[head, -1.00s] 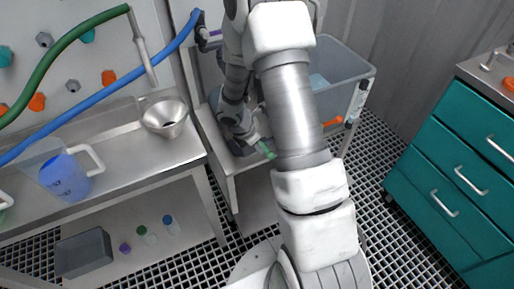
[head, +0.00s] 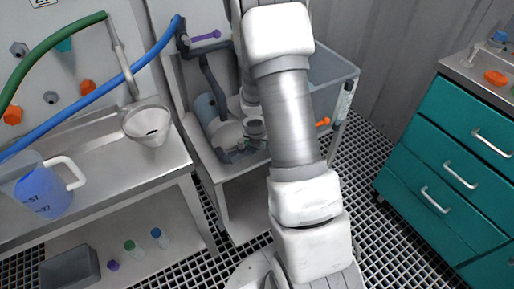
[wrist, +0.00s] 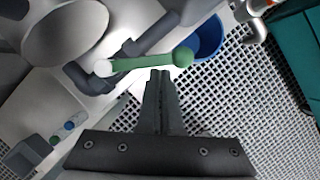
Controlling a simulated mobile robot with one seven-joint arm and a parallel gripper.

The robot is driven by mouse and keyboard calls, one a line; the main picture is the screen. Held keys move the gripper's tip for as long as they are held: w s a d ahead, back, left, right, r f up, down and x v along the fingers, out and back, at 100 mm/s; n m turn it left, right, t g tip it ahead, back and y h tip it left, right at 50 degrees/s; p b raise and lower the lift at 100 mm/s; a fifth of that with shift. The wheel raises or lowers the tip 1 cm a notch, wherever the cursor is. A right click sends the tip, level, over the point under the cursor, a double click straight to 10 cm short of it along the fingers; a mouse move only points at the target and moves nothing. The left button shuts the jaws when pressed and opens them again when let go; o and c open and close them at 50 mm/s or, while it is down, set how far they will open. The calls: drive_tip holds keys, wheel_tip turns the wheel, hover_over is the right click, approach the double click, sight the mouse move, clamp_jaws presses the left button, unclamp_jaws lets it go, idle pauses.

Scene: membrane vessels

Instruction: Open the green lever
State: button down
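The green lever (wrist: 150,62) shows in the wrist view as a bar with a round knob at its right end and a pale pivot at its left end, on a dark grey pipe fitting (wrist: 95,75). It lies nearly level across the picture. My gripper (wrist: 161,74) has its two fingers together, with the tips just below the lever near its knob. I cannot tell whether they touch it. Nothing shows between the fingers.
A blue bucket (wrist: 208,40) is beyond the knob in the wrist view. A steel bench (head: 100,165) stands left, teal drawers (head: 445,170) right.

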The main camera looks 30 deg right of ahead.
drive_tip(key=n+y, duration=0.1)
drive_tip(key=n, duration=0.1)
drive_tip(key=w+d+n, duration=0.1)
drive_tip(key=n, duration=0.2)
drive_tip(key=w+d+n+t+y, duration=0.1)
drive_tip(key=n, duration=0.1)
drive_tip(key=shift+w+n+y, duration=0.2)
drive_tip(key=shift+n+y, duration=0.1)
drive_tip(key=shift+n, duration=0.1)
drive_tip(key=shift+w+d+n+y, duration=0.15)
drive_tip(key=shift+w+n+y, duration=0.2)
drive_tip(key=shift+n, duration=0.35)
drive_tip(key=shift+s, duration=0.15)
idle(0.6)
